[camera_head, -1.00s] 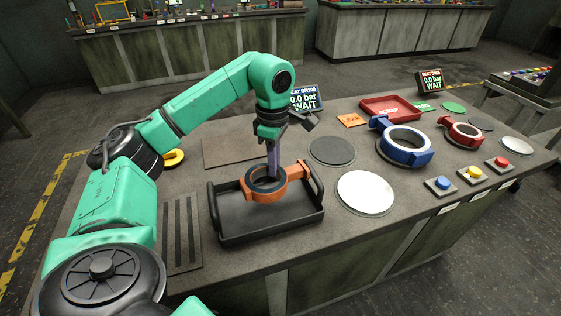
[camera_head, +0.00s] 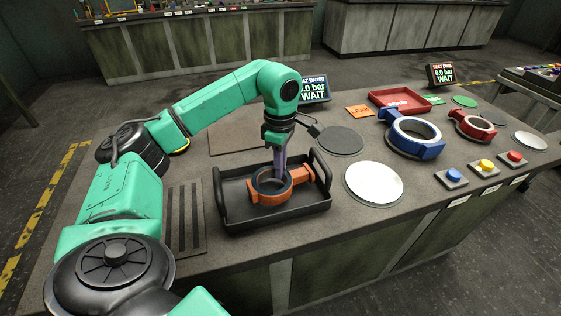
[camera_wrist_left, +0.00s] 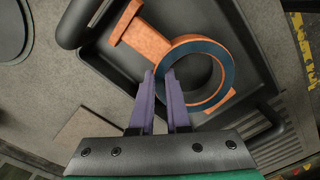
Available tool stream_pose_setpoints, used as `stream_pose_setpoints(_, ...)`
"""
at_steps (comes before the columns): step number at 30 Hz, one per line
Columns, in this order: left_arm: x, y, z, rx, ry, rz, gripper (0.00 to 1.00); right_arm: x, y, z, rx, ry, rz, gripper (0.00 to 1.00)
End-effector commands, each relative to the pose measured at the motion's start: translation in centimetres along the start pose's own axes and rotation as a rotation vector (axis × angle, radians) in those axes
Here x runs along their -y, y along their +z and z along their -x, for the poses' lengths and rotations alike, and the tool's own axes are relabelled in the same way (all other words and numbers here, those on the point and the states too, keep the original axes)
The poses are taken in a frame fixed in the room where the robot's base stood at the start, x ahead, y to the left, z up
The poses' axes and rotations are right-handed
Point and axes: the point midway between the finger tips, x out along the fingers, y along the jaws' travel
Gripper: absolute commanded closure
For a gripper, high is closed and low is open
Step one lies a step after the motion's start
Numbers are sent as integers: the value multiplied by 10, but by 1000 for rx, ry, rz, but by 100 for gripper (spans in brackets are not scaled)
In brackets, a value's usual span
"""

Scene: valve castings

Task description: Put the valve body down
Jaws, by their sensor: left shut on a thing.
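The orange valve body (camera_head: 297,178), a ring with a dark blue-grey rim and a side stub, is inside the black tray (camera_head: 245,220). It looks low over or on the tray floor; contact is hard to tell. My left gripper (camera_head: 279,172) points down and is shut on the ring's wall. In the left wrist view its purple fingers (camera_wrist_left: 160,76) pinch the near rim of the valve body (camera_wrist_left: 223,70), and the stub points to the upper left. My right gripper is not in view.
The tray's raised handles flank the valve body. To the right are a white disc (camera_head: 373,183), a dark round pad (camera_head: 340,140), a blue valve body (camera_head: 431,150) and a red one (camera_head: 488,132). Blue, yellow and red buttons (camera_head: 484,167) line the front edge. A red tray (camera_head: 382,98) stands behind.

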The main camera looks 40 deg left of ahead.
Motion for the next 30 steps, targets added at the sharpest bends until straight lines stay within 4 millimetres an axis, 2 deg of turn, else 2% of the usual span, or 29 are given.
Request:
stream_pose_setpoints(4,0,0,-8,4,3,0,100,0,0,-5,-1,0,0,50)
stream_pose_setpoints(25,-1,0,-12,3,3,0,100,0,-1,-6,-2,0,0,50)
stream_pose_setpoints(27,-1,0,-12,3,4,1,67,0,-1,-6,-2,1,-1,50)
stream_pose_setpoints(28,-1,0,-12,3,3,0,55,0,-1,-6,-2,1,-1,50)
stream_pose_setpoints(29,-1,0,-12,3,3,1,51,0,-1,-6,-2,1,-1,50)
stream_pose_setpoints(30,-1,0,-12,2,3,0,51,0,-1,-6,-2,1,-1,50)
